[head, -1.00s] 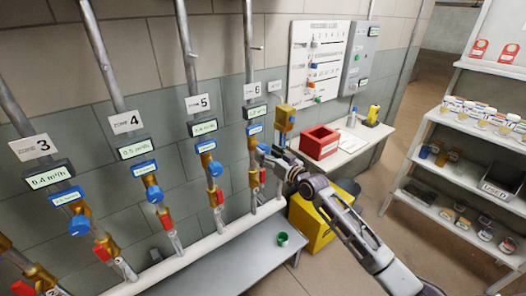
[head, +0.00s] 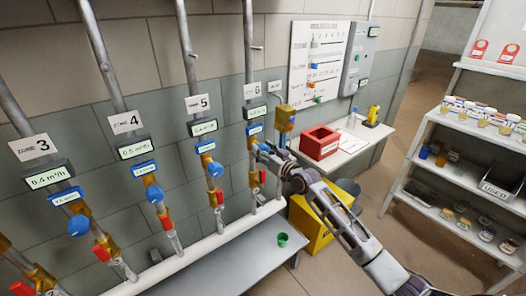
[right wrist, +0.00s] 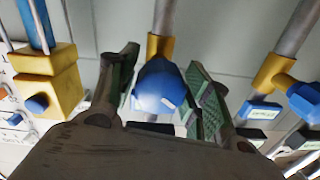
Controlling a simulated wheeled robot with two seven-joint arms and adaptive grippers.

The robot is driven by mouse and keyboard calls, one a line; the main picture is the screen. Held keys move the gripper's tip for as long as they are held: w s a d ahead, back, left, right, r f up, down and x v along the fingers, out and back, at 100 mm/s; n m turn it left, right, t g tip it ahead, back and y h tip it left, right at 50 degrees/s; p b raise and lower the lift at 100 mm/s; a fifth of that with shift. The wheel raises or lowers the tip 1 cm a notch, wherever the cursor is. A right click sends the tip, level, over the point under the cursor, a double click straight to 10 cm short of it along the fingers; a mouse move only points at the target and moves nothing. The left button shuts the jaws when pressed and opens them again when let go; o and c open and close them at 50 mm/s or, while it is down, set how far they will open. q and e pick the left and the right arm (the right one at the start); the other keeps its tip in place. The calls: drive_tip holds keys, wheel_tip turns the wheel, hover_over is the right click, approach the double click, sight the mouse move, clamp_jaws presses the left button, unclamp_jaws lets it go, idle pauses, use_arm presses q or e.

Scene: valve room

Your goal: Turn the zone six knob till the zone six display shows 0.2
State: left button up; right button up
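The zone six display (head: 256,112) is a small dark-framed screen on the pipe below the "6" sign (head: 253,91); its digits are too small to read surely. The zone six knob is a blue round knob (right wrist: 158,88) on a brass valve, seen in the right wrist view; in the head view my right gripper mostly hides it. My right gripper (head: 264,152) is at this valve. In the right wrist view its two green-padded fingers (right wrist: 165,88) stand on either side of the knob, close to it, apart enough that a firm hold does not show. My left gripper is out of view.
Zone five's blue knob (head: 215,169) and the zone four (head: 154,193) and three (head: 79,225) knobs are to the left. A yellow box (head: 285,118) is on the wall just right of zone six. A red bin (head: 319,142) stands on the shelf. Red-handled valves are below the knobs.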

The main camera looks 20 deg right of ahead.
drive_tip(key=c, duration=0.6)
drive_tip(key=shift+o, duration=0.2)
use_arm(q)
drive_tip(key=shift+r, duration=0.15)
use_arm(e)
drive_tip(key=shift+m+p, duration=0.35)
drive_tip(key=shift+m, duration=0.05)
drive_tip(key=shift+r+m+p, duration=0.1)
drive_tip(key=shift+m+p, duration=0.3)
drive_tip(key=shift+m, duration=0.2)
drive_tip(key=shift+m+p, duration=0.3)
drive_tip(key=shift+m, duration=0.6)
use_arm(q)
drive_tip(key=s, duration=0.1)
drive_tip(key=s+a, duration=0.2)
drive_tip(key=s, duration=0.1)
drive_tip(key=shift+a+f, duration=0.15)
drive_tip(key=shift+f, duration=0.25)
